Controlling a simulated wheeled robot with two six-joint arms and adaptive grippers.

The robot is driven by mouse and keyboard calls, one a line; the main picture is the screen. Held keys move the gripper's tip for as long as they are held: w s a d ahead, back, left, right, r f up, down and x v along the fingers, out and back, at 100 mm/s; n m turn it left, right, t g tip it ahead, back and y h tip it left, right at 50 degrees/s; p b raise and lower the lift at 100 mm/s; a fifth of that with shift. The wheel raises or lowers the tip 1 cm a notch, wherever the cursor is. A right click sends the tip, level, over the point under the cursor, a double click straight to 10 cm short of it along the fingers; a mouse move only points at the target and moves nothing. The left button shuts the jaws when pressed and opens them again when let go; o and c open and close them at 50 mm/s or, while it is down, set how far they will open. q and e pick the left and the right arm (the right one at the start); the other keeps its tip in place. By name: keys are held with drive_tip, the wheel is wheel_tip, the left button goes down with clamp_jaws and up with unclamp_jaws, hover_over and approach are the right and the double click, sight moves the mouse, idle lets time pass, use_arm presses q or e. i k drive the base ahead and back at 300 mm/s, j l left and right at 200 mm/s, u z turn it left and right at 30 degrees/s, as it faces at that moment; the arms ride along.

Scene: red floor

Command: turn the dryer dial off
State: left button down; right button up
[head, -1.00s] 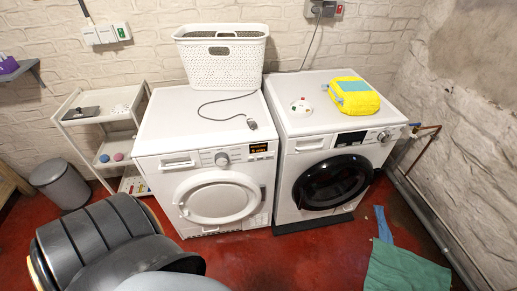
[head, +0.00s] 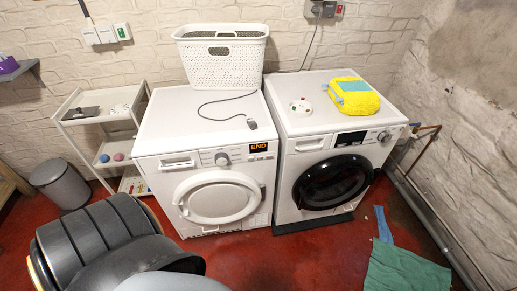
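The dryer (head: 165,220) is the white machine on the left with a round white door. Its silver dial (head: 222,158) sits in the middle of the front panel. The small display (head: 258,148) right of the dial glows orange and reads END. The dial's exact setting is too small to tell. Neither of my grippers is in view. Only dark, rounded parts, likely of my own body, show at the lower left, well in front of the dryer and apart from it.
A washing machine (head: 300,209) with a dark door stands right of the dryer. A white basket (head: 221,75), a cable and a yellow package (head: 353,97) lie on top. A white cart (head: 80,112) and grey bin (head: 60,184) stand left. Green cloth (head: 405,271) lies on the red floor.

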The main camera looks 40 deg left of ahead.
sight(221, 158)
drive_tip(key=u, duration=1.65)
